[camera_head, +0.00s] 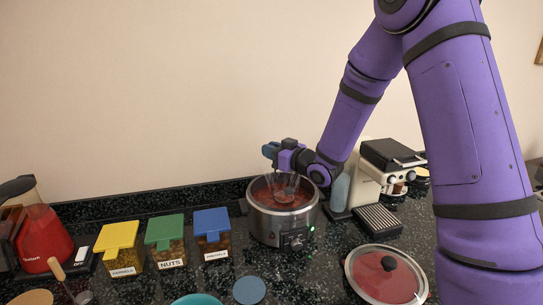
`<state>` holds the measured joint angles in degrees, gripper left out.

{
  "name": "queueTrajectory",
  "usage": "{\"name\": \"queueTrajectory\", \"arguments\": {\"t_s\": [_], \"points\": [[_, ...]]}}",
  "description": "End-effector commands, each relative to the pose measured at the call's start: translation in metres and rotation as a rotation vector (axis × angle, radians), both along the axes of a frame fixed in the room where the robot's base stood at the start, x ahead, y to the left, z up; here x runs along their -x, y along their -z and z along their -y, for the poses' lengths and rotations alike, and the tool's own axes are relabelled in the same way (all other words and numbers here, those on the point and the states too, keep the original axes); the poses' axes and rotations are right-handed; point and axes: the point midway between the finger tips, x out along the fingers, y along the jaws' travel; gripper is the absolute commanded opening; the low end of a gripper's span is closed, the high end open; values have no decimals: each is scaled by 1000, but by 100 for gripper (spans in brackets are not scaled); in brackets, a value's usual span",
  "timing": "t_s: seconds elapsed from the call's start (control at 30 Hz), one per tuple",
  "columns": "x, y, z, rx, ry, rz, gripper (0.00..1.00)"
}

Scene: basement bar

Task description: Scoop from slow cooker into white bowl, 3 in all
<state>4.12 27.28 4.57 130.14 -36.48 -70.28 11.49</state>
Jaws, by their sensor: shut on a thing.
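The slow cooker (266,226) is a steel pot with a dark base, standing uncovered on the dark counter with red food inside. My gripper (285,160) is above the cooker's opening, shut on a scoop (284,187) that looks clear or metallic. The scoop hangs down into the pot; its lower end is hard to make out, and I cannot tell whether it holds food. I see no bowl that is clearly white. A teal bowl (197,299) is cut off by the bottom edge.
Bins with yellow (117,236), green (165,230) and blue (211,222) lids stand left of the cooker. A round lid (385,280) lies to its right, a coffee machine (372,180) behind that. A red kettle (43,240) is far left, a blue disc (249,290) in front.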

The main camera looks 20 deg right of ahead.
Motion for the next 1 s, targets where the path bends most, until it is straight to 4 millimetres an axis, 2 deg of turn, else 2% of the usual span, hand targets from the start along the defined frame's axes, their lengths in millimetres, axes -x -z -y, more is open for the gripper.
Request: {"name": "queueTrajectory", "arguments": {"t_s": [1.0], "points": [[0,-62,0,0,0,1,0]]}}
